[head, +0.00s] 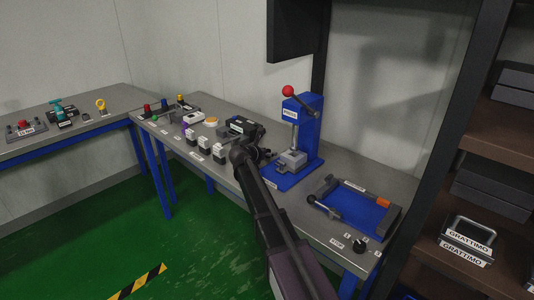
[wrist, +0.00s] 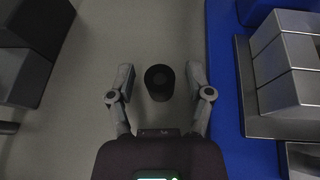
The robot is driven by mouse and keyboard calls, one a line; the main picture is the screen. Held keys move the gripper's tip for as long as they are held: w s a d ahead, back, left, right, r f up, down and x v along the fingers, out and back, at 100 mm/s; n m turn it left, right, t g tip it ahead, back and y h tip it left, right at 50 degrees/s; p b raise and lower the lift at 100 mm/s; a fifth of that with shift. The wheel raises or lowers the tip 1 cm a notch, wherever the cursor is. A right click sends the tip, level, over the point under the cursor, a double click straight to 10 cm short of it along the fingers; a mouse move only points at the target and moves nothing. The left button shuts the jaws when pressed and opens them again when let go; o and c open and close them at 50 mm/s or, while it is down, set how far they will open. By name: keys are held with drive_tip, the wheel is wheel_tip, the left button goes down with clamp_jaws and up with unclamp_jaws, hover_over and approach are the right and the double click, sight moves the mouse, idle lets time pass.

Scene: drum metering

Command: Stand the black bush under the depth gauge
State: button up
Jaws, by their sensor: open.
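The black bush (wrist: 159,82) is a short dark cylinder standing upright on the grey bench, seen from above in the wrist view. My gripper (wrist: 158,74) is open, with one finger on each side of the bush and a gap to both. The bush cannot be made out in the head view, where my arm covers that area. A blue stand (head: 304,122) with a red-knobbed lever and a steel block on its base is just right of my gripper. I cannot read its label to tell whether it is the depth gauge.
The stand's blue base (wrist: 224,100) lies close to the right finger, with steel blocks (wrist: 287,62) on it. Dark blocks (wrist: 32,25) lie to the left. A blue tray fixture (head: 362,212) is at the bench's near right. Small white-topped blocks (head: 204,143) stand left of my arm.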

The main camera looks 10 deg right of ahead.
drive_tip(key=shift+r, duration=0.15)
drive_tip(key=shift+s+a+r, duration=0.15)
drive_tip(key=shift+s, duration=0.05)
drive_tip(key=p+v, duration=0.4)
drive_tip(key=v, duration=0.7)
drive_tip(key=shift+s+a+r+p, duration=0.1)
drive_tip(key=shift+s+a+p, duration=0.1)
drive_tip(key=shift+p, duration=0.2)
drive_tip(key=shift+r, duration=0.1)
